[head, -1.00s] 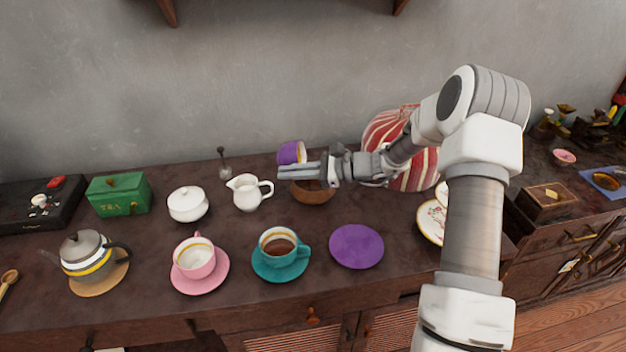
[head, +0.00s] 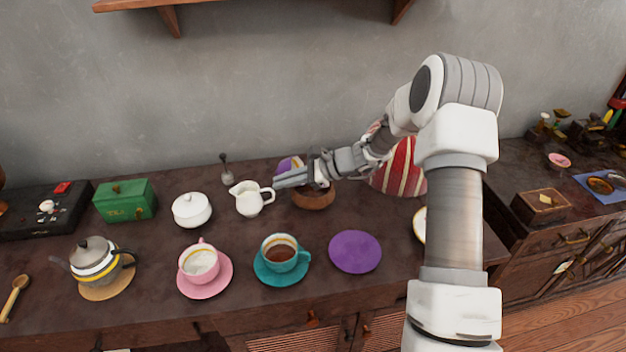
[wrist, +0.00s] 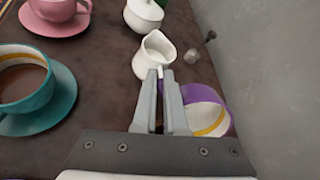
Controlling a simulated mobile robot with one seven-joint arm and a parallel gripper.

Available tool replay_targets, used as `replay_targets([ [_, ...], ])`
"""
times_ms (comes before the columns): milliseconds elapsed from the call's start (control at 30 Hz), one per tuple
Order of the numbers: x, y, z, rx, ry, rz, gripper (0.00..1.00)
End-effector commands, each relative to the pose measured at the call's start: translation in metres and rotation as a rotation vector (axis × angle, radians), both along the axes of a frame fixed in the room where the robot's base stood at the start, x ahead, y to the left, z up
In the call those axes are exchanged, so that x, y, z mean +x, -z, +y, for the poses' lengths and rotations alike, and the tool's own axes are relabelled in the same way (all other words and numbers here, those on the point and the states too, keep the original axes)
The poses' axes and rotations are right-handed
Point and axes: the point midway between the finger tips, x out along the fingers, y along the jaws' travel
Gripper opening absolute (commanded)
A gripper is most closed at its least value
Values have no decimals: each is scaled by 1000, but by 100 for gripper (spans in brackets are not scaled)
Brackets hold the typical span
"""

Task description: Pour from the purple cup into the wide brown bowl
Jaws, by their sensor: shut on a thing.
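The purple cup (head: 287,165) is tilted on its side behind my gripper (head: 284,180), over the back-left side of the wide brown bowl (head: 315,199). In the wrist view the cup (wrist: 204,98) lies just right of the fingers, and its white inside with a yellow band shows. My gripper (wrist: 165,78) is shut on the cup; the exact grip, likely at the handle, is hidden. My fingers and wrist cover part of the bowl's rim and inside. No stream of liquid can be made out.
A white creamer (head: 250,199) stands close left of the fingertips. A teal cup (head: 280,253), a pink cup (head: 200,262) and an empty purple saucer (head: 355,252) are in front. A red striped thing (head: 400,168) stands right of the bowl. The wall is close behind.

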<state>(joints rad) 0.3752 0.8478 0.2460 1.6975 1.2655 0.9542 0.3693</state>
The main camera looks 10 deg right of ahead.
Motion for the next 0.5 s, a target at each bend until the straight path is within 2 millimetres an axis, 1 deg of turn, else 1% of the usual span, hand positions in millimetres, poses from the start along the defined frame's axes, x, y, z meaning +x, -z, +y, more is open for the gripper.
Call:
replay_targets([
  [367, 1, 1, 4, -142, 11, 66, 0],
  [500, 2, -3, 5, -188, 15, 87, 0],
])
